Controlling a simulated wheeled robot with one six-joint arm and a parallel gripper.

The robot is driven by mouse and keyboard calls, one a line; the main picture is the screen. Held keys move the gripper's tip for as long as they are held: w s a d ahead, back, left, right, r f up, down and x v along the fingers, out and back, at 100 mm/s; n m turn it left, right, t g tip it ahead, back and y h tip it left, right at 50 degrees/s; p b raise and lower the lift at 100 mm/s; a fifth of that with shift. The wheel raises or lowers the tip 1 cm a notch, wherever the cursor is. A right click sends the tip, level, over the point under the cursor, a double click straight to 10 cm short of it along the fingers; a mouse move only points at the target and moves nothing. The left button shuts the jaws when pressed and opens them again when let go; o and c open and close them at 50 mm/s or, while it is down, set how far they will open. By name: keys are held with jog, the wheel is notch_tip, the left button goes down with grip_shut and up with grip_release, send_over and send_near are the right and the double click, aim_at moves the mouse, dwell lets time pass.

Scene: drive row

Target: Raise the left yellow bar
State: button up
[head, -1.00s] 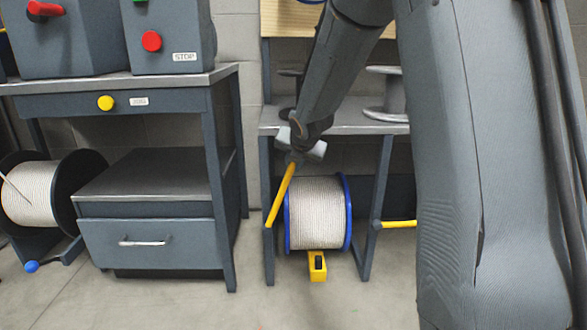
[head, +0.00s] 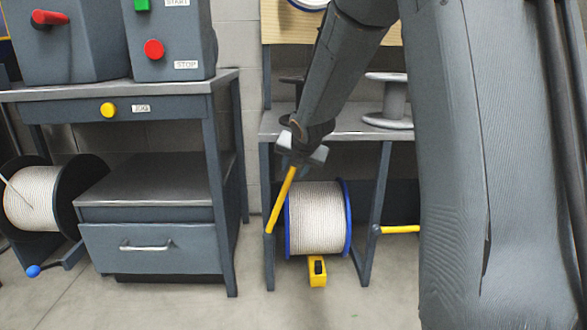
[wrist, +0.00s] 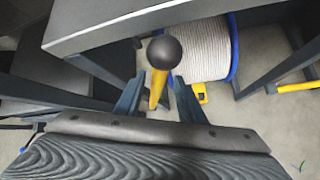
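The left yellow bar (head: 281,200) slants steeply up and to the right from its low end at the left leg of the reel stand. Its top end is at my gripper (head: 297,160). In the wrist view, the bar (wrist: 158,88) ends in a black ball (wrist: 164,52) and stands between my two blue fingers (wrist: 158,92). The fingers look apart, with narrow gaps beside the bar. The right yellow bar (head: 401,229) lies level, its right part hidden behind my arm.
A reel of pale rope with blue rims (head: 318,217) sits right beside the bar, above a yellow block (head: 317,271) on the floor. The stand's grey top (head: 350,130) is just above my gripper. A drawer cabinet (head: 150,247) stands left.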

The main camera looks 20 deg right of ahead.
jog(key=p+v, duration=0.2)
jog(key=v, duration=0.4)
jog(key=shift+p, duration=0.3)
jog(key=shift+a+r, duration=0.1)
